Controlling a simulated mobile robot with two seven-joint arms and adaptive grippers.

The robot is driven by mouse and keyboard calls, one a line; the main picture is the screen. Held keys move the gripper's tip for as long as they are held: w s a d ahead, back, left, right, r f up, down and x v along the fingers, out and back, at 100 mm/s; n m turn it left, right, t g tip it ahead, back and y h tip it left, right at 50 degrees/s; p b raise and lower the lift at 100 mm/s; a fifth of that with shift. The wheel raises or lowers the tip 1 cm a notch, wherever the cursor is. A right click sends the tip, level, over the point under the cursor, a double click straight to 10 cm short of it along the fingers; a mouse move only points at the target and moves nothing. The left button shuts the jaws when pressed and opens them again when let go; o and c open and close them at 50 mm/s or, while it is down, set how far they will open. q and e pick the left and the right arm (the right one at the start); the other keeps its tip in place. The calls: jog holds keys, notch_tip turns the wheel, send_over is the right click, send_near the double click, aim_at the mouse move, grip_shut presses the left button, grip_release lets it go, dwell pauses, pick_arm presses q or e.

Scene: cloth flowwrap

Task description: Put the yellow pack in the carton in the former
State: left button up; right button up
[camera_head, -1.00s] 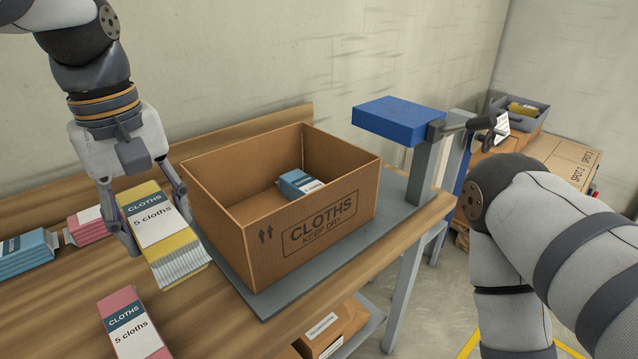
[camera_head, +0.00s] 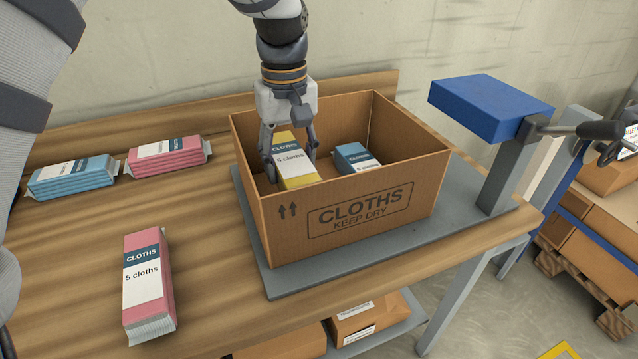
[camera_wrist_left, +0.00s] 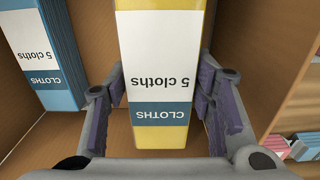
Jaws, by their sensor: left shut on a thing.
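The yellow pack (camera_head: 296,168) is inside the open cardboard carton (camera_head: 420,187), in its left part. My left gripper (camera_head: 290,160) reaches down into the carton and is shut on the yellow pack, one finger on each side. In the left wrist view the yellow pack (camera_wrist_left: 160,75) stands between the fingers, its label facing the camera. A blue pack (camera_head: 356,158) is in the carton to the right of the yellow one, apart from it; it also shows in the left wrist view (camera_wrist_left: 52,55). Whether the yellow pack touches the carton floor is hidden. The right gripper is not seen.
The carton stands on a grey plate (camera_head: 290,280) beside a blue block on a post (camera_head: 490,105). On the wooden table left of it lie a blue pack (camera_head: 72,176) and two pink packs (camera_head: 165,153) (camera_head: 148,280). Cardboard boxes (camera_head: 355,318) sit below.

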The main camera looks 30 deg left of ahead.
aim_at(290, 157)
pick_arm(q)
notch_tip(290, 157, down, 6)
jog(key=shift+s+r, duration=0.1)
jog(key=shift+r, duration=0.1)
jog(key=shift+f, duration=0.15)
jog(key=o, duration=1.3)
jog(key=shift+c, duration=0.2)
notch_tip(290, 157, up, 12)
jog(key=shift+d+r, duration=0.1)
jog(key=shift+r, duration=0.05)
